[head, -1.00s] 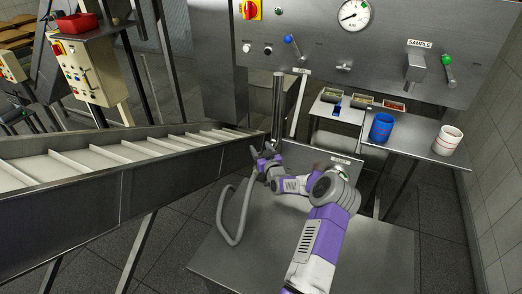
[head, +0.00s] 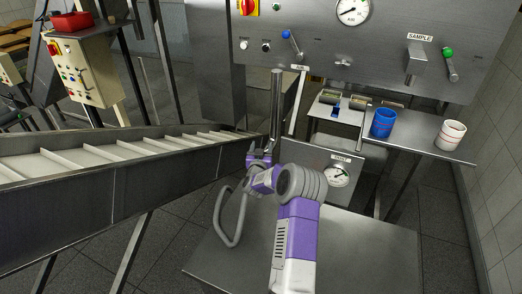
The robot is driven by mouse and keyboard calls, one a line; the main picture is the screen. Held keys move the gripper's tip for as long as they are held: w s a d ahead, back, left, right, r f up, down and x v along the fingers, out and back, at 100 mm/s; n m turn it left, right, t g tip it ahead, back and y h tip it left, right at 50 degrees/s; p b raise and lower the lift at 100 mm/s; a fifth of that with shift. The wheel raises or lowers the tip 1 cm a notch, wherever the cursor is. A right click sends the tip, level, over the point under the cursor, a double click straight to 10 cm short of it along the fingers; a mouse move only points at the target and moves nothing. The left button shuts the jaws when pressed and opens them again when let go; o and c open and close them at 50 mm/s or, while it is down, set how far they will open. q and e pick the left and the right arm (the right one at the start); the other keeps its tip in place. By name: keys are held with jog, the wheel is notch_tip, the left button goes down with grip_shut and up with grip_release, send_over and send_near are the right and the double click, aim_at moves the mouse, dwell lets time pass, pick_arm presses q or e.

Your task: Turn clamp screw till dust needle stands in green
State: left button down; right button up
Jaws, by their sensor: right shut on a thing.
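My right gripper (head: 258,157) is at the foot of the upright metal pipe (head: 276,105), where the grey hose (head: 219,222) comes up. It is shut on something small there. I take this to be the clamp screw, but the fingers and wrist hide it. A round white dial (head: 337,176) with a small label plate above it sits on the low steel panel, just right of my forearm. Some green shows on its face. The needle is too small to read against the green. My left gripper is not in view.
The conveyor (head: 110,170) runs along the left, close to the gripper. A steel table (head: 370,250) lies bare below my arm. A blue cup (head: 382,123) and a white cup (head: 449,135) stand on the right shelf. A machine front (head: 380,50) with an upper gauge (head: 352,11) rises behind.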

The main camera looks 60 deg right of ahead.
dwell(0.4)
jog(key=o, duration=1)
jog(key=shift+c, duration=0.2)
jog(key=v, duration=0.7)
jog(key=shift+a+b, duration=0.25)
jog(key=shift+b, duration=0.15)
